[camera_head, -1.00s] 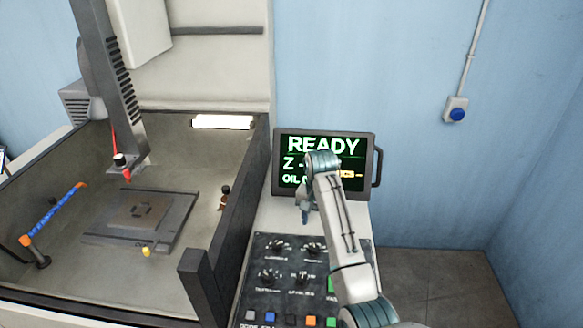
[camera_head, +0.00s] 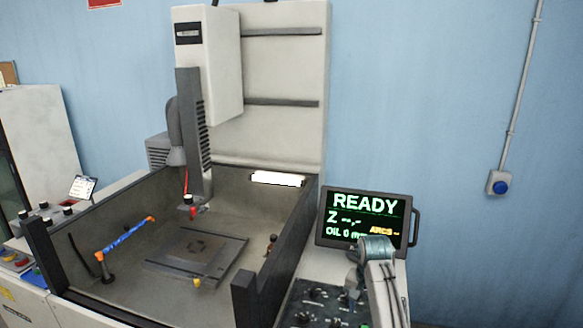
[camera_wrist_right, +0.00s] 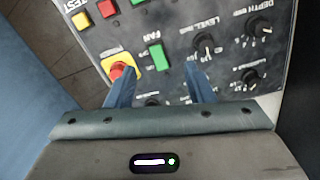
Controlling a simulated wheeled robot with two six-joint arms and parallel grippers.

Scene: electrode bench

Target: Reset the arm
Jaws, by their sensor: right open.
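My right gripper (camera_wrist_right: 160,90) is open and empty in the right wrist view, its two blue fingers apart above the control panel (camera_wrist_right: 185,22). Between and beyond the fingertips lies a green rocker button (camera_wrist_right: 156,57). A red emergency knob on a yellow base (camera_wrist_right: 121,68) is close to the left finger. In the head view my right gripper (camera_head: 350,297) hangs over the panel (camera_head: 315,292), below the screen (camera_head: 366,219) that reads READY; its fingers are small there. My left gripper does not show.
A machine tank (camera_head: 120,228) with a dark plate (camera_head: 197,257) and a blue hose (camera_head: 126,238) stands to the left. A vertical machine head (camera_head: 193,130) hangs over it. A blue button box (camera_head: 499,184) is on the wall. Floor at right is free.

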